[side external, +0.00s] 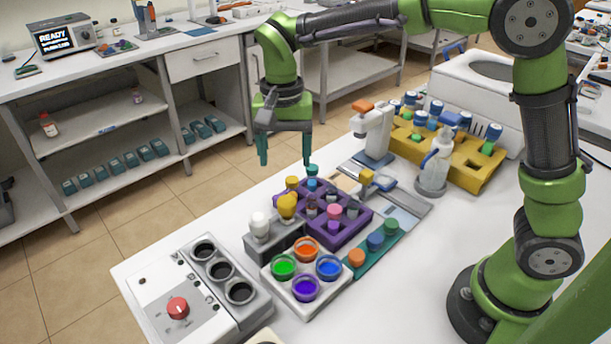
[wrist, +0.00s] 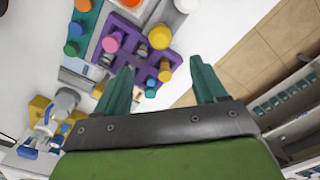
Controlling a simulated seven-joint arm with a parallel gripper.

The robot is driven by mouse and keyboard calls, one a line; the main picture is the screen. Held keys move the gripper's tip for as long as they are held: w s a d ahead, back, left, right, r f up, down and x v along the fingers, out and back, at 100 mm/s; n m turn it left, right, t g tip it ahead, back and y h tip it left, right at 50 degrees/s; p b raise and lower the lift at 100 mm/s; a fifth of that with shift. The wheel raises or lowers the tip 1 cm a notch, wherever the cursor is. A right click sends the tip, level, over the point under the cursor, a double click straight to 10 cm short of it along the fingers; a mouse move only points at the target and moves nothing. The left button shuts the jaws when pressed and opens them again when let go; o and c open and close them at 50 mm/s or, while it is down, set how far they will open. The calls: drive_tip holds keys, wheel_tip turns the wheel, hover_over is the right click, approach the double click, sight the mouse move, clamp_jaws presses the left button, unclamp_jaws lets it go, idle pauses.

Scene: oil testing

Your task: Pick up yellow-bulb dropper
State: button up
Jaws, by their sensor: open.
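The yellow-bulb dropper (side external: 287,205) stands in a grey holder (side external: 263,243) beside a white-bulb dropper (side external: 259,225); only its bulb shows clearly. In the wrist view a dull yellow bulb (wrist: 160,37), which seems to be the same dropper, shows above the gap between my fingers. My gripper (side external: 285,158) is open and empty. Its teal fingers point down, above and behind the droppers in the side view, near the far end of the purple rack. In the wrist view my gripper (wrist: 161,66) has its fingers spread apart.
The purple rack (side external: 348,231) with several capped vials stands right beside the dropper holder. In front are a white tray of coloured pots (side external: 315,305) and a teal strip of capped pieces (side external: 370,258). A white wash bottle (side external: 434,165) and a yellow rack (side external: 463,174) stand farther right.

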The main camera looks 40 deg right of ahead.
sight(286, 198)
wheel_tip(286, 198, down, 6)
drive_tip(key=shift+f, duration=0.25)
drive_tip(key=shift+s+a+f, duration=0.1)
drive_tip(key=shift+f, duration=1.4)
drive_tip(key=shift+a+f, duration=0.1)
drive_tip(key=shift+f, duration=1.4)
drive_tip(key=shift+c, duration=0.3)
drive_tip(key=c, duration=0.7)
